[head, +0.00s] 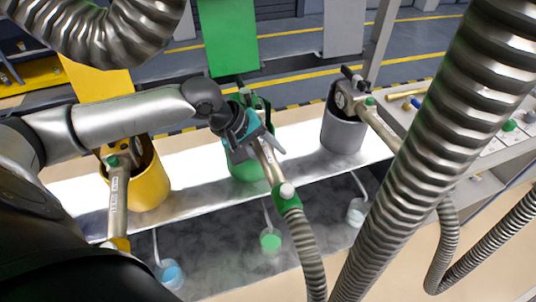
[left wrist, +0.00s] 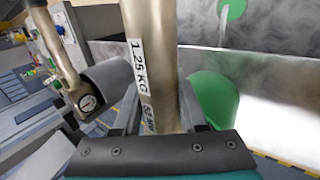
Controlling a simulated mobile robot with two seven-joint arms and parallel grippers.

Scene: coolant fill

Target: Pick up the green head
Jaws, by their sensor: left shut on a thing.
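The green head is a metal tube (head: 271,166) with a green collar (head: 288,203) and a corrugated hose running down from it. My left gripper (head: 262,143), teal and grey, is shut around the tube in front of the green holder (head: 243,168). In the left wrist view the tube (left wrist: 150,60) stands between my fingers with a "1.25 KG" label, and the green holder (left wrist: 213,97) is to its right. My gripper hides the tube's upper end, so I cannot tell whether it is clear of the holder. My right gripper is not in view.
A yellow holder (head: 150,190) with its head (head: 116,200) stands on the left. A grey holder (head: 342,133) with its head (head: 380,125) stands on the right. Thick corrugated hoses (head: 450,130) cross the right side. A side bench (head: 480,150) holds small parts.

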